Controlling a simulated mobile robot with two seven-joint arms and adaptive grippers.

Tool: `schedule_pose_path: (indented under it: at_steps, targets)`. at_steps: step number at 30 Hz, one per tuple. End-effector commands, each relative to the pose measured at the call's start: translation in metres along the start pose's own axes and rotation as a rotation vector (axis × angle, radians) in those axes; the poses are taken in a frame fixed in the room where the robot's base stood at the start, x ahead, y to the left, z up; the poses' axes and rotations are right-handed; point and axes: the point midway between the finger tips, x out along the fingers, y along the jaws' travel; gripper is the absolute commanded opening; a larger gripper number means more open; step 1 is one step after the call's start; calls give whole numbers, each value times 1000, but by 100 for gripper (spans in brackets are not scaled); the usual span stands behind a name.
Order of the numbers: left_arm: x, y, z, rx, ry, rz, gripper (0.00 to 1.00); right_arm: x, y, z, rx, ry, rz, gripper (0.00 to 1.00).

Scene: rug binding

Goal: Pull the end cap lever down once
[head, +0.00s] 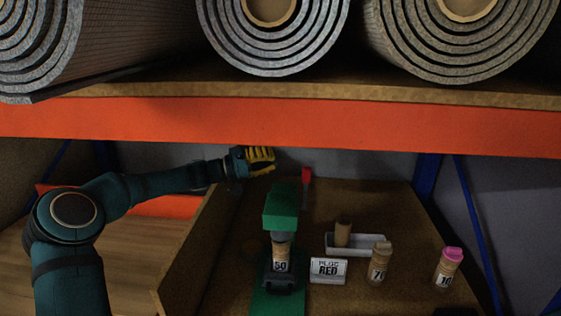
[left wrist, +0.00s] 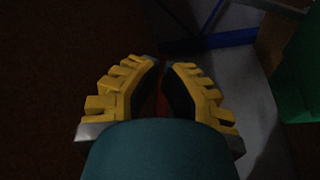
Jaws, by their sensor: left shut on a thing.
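The green end cap press (head: 280,208) stands on the brown bench, with a tube marked 50 (head: 280,258) upright under its head. The end cap lever (head: 306,175) shows a red end behind the press, with a thin dark bar running left toward my left gripper. My left gripper (head: 271,160) has yellow ribbed fingers and is up behind the press, to its left. In the left wrist view the fingers (left wrist: 161,64) close around a dim reddish strip, seemingly the lever's grip, mostly hidden. My right gripper is not in view.
A sign reading PLUG RED (head: 328,270) stands right of the press. Behind it a white tray (head: 370,246) holds a brown tube (head: 343,232). Tube 70 (head: 378,266) and a pink-capped tube (head: 448,268) stand further right. An orange shelf beam (head: 300,124) crosses above.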

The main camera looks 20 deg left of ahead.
Motion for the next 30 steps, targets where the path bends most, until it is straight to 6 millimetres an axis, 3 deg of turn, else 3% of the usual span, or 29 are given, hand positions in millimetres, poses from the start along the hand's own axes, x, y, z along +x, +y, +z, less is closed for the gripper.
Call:
schedule_pose_path:
  at_steps: [14, 24, 30]
  targets:
    - [87, 2, 1, 0, -3, 2, 0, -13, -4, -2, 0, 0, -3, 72]
    - [76, 0, 31, -1, -1, -1, 0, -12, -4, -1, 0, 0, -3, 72]
    - [73, 0, 38, 0, -1, -1, 0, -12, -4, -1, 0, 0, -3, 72]
